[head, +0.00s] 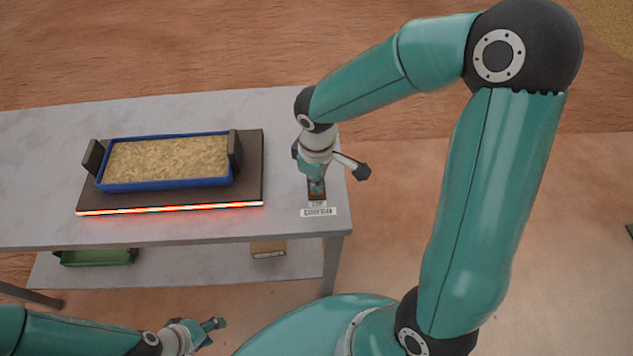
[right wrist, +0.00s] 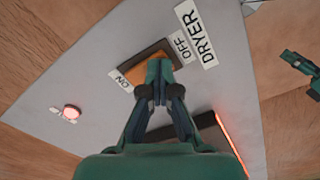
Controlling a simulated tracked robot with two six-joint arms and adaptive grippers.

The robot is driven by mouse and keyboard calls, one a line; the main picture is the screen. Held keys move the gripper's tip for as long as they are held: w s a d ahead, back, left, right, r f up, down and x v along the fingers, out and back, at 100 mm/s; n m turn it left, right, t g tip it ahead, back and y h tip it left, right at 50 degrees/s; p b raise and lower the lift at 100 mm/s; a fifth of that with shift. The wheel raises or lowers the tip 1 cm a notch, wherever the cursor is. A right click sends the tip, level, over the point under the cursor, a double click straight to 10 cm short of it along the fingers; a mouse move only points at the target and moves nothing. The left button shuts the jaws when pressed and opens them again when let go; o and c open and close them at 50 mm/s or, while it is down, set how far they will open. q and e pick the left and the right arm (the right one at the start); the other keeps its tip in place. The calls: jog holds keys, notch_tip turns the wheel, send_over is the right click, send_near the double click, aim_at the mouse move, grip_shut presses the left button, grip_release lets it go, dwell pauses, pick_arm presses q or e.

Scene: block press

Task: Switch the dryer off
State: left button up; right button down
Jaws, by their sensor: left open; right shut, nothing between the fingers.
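The dryer (head: 255,190) is a dark plate on the table with a glowing red front edge; a blue tray (head: 145,186) of pale grainy material stands on it. The dryer switch (right wrist: 130,74) has a dark frame and an amber part, with an ON label (right wrist: 121,80) at one end and an OFF label (right wrist: 184,47) at the other. My right gripper (right wrist: 158,70) is shut and empty, its fingertips over the switch and hiding part of it. I cannot tell whether they touch. My left gripper (head: 218,333) is open and empty, low in front of the table.
A DRYER label (head: 318,211) lies in front of the switch, near the table's right end. A red lamp (right wrist: 71,111) glows beyond the ON end. A green tray (head: 97,257) and a small brown box (head: 268,249) sit on the lower shelf. The table front is clear.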

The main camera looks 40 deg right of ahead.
jog(key=shift+r+p, duration=2.75)
jog(key=shift+r, duration=0.75)
pick_arm(q)
notch_tip(320, 180, up, 5)
jog(key=shift+r, duration=0.2)
